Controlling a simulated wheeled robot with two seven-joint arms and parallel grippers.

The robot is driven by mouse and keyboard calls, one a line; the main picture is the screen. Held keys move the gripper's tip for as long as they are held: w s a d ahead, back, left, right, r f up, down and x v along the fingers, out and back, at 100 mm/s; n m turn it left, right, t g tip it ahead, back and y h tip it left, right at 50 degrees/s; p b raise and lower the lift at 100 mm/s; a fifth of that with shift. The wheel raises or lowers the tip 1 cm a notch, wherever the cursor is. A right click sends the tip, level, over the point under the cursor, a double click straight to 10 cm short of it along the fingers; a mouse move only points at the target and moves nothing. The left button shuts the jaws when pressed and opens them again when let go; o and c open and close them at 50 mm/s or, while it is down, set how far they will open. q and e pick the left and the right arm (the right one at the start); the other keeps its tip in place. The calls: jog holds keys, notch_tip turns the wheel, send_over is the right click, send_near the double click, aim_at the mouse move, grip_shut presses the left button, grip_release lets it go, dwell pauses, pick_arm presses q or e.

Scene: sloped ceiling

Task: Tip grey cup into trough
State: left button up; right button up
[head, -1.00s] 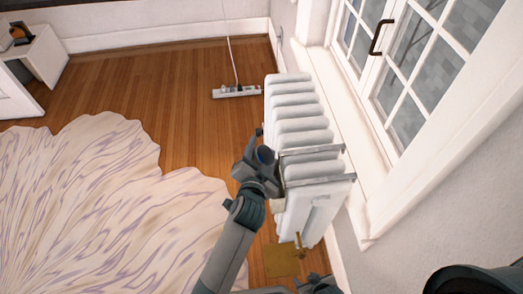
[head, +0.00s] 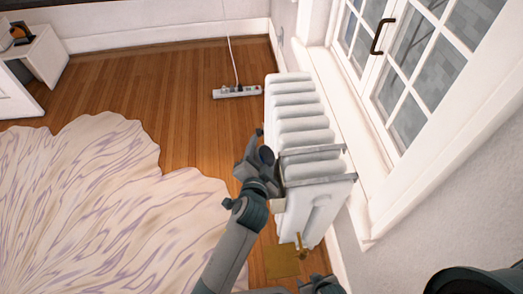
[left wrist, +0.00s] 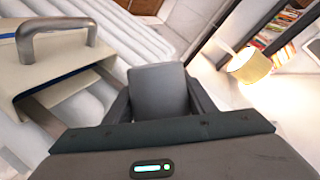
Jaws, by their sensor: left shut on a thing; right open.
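My left gripper (head: 262,150) is shut on the grey cup (head: 267,156), beside the upper front of the radiator. In the left wrist view the grey cup (left wrist: 160,92) fills the gap between the fingers. The cream trough (left wrist: 60,70) hangs at the radiator, with a grey metal handle and a dark blue strip inside. In the head view only a small part of the trough (head: 279,204) shows behind my wrist. The cup is close to it; its contents cannot be made out. My right gripper (head: 322,284) is open, partly cut off at the bottom edge.
The white ribbed radiator (head: 300,112) stands along the wall under the window (head: 400,70). A pale rug (head: 90,210) covers the left. A lamp (left wrist: 250,66) shows in the left wrist view.

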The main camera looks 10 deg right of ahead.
jog(key=shift+w, duration=0.15)
jog(key=shift+s+d+f, duration=0.15)
jog(key=shift+s+f, duration=0.05)
jog(key=shift+s, duration=0.25)
pick_arm(q)
jog(key=shift+f+m, duration=0.1)
jog(key=shift+m, duration=0.2)
pick_arm(e)
jog(key=shift+s, duration=0.15)
pick_arm(q)
jog(key=shift+b, duration=0.4)
pick_arm(e)
jog(key=shift+d, duration=0.3)
pick_arm(q)
jog(key=shift+f+m, duration=0.1)
jog(key=shift+m, duration=0.2)
pick_arm(e)
jog(key=shift+d+f+g, duration=0.15)
jog(key=shift+g, duration=0.15)
jog(key=shift+s, duration=0.2)
pick_arm(q)
jog(key=shift+m+y+b, duration=0.3)
jog(key=shift+y+b, duration=0.05)
jog(key=shift+y, duration=0.05)
jog(key=shift+f, duration=0.1)
pick_arm(e)
jog(key=shift+s+d+g, duration=0.1)
jog(key=shift+g, duration=0.2)
